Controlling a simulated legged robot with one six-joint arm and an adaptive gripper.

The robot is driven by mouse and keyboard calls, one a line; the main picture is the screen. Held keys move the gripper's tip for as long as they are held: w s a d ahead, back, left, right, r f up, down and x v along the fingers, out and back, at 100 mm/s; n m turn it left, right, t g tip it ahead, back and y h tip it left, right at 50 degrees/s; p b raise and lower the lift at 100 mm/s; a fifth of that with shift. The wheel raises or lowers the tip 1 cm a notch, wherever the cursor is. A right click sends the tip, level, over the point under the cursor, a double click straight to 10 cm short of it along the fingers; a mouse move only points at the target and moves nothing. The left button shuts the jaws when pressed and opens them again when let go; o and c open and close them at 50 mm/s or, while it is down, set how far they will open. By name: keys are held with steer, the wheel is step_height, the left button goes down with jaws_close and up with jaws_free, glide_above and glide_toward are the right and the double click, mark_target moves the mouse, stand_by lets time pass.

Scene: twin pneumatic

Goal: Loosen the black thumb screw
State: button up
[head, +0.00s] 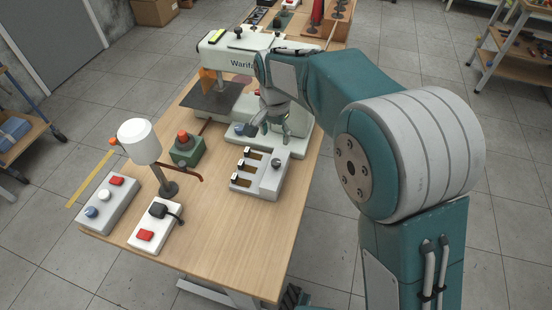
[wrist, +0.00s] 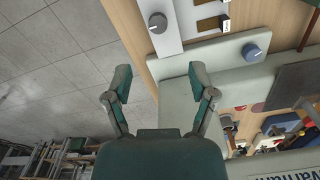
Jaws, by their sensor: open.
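My gripper (head: 273,130) is open and empty above the pale base of the machine, at the near right side of it. In the wrist view its two fingers (wrist: 161,80) stand wide apart with nothing between them. A small black knob (head: 238,31) sits on top of the white machine arm in the head view; it may be the black thumb screw, but I cannot tell for sure. My gripper is well apart from it. In the wrist view a dark grey dial (wrist: 157,22) with a pale mark lies beyond the fingertips, on the slider panel.
The white machine (head: 220,50) stands at the back of the wooden table (head: 215,245). A blue knob (wrist: 254,52) is on its base. The front right tabletop is clear.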

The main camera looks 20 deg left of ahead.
mark_target(276, 161)
steer(key=f, duration=0.9)
steer(key=shift+d+f, duration=0.2)
steer(key=shift+d, duration=0.1)
steer(key=shift+a+f, duration=0.35)
steer(key=shift+f, duration=0.25)
steer(key=shift+d+r, duration=0.1)
steer(key=shift+d, duration=0.15)
jaws_close()
